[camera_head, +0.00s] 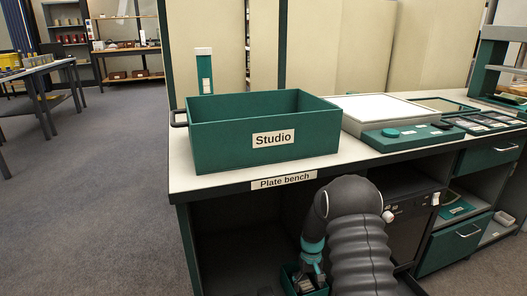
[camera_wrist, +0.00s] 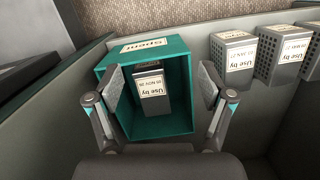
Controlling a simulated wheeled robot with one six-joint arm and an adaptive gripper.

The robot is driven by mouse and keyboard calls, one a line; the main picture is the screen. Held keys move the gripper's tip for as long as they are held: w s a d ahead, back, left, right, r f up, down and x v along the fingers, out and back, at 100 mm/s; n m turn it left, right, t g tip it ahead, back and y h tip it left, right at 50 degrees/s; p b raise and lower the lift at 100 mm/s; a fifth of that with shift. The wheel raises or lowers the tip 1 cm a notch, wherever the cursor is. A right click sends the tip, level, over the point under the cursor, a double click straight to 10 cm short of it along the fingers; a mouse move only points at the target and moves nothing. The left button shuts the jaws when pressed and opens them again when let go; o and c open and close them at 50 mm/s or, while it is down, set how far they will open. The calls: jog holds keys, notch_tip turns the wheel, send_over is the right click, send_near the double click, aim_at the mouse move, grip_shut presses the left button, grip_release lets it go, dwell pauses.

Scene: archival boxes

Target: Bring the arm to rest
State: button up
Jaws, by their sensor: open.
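My gripper (camera_wrist: 160,112) is open in the wrist view, its two fingers spread on either side of a small green box labelled "Spent" (camera_wrist: 182,118). Inside that box stands a grey perforated canister with a "Use by" label (camera_wrist: 151,92). The fingers do not touch the canister. In the head view my arm bends down in front of the bench, and my gripper (camera_head: 307,276) is low at the green box (camera_head: 290,284), partly hidden by the arm.
More labelled canisters (camera_wrist: 233,55) stand to the right in the wrist view. A green "Studio" box (camera_head: 235,150) sits on the plate bench (camera_head: 200,181), whose front edge is close to my arm. Open carpet (camera_head: 90,190) lies to the left.

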jog(key=s+r+t+p, duration=0.1)
jog(key=s+r+t, duration=0.1)
jog(key=s+r, duration=0.9)
jog(key=s+r+m+t+p, duration=0.1)
jog(key=s+r+t, duration=0.2)
jog(key=s+r, duration=0.7)
jog(key=s+r+m+t+p, duration=0.1)
jog(key=s+r+t, duration=0.1)
jog(key=s+r, duration=0.9)
notch_tip(320, 180, up, 10)
jog(key=shift+s+a+f+p, duration=0.1)
jog(key=shift+s+a+p, duration=0.15)
jog(key=shift+s+p, duration=0.1)
